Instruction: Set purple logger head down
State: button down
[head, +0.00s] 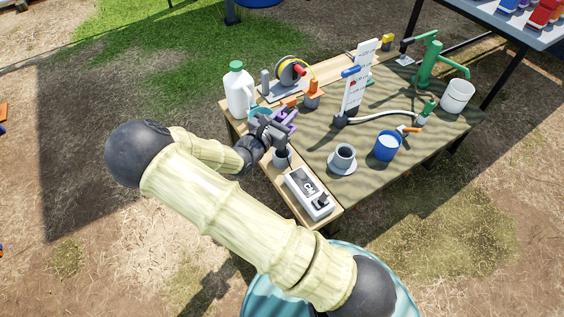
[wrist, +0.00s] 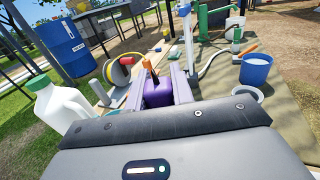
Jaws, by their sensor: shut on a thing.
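The purple logger head (wrist: 158,94) is between the two fingers of my gripper (wrist: 160,82) in the wrist view. The gripper is shut on it. In the head view my gripper (head: 278,124) and the purple logger head (head: 288,116) are over the near left edge of the table (head: 348,187). The underside of the head is hidden, so I cannot tell whether it touches anything. A grey cylinder (head: 282,158) stands on the table edge just below the gripper in the head view.
A white jug (head: 239,92) with a green cap, a reel (head: 291,72) and an orange-topped item (head: 313,92) stand close behind the gripper. The cloth between has bare room.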

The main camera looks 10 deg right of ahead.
notch_tip(320, 180, down, 5)
jog(key=shift+b, duration=1.25)
notch_tip(320, 180, down, 5)
jog(key=b, duration=0.2)
jog(key=shift+b, duration=0.4)
jog(key=c, duration=1.2)
grip_release()
jog(key=shift+f, duration=0.1)
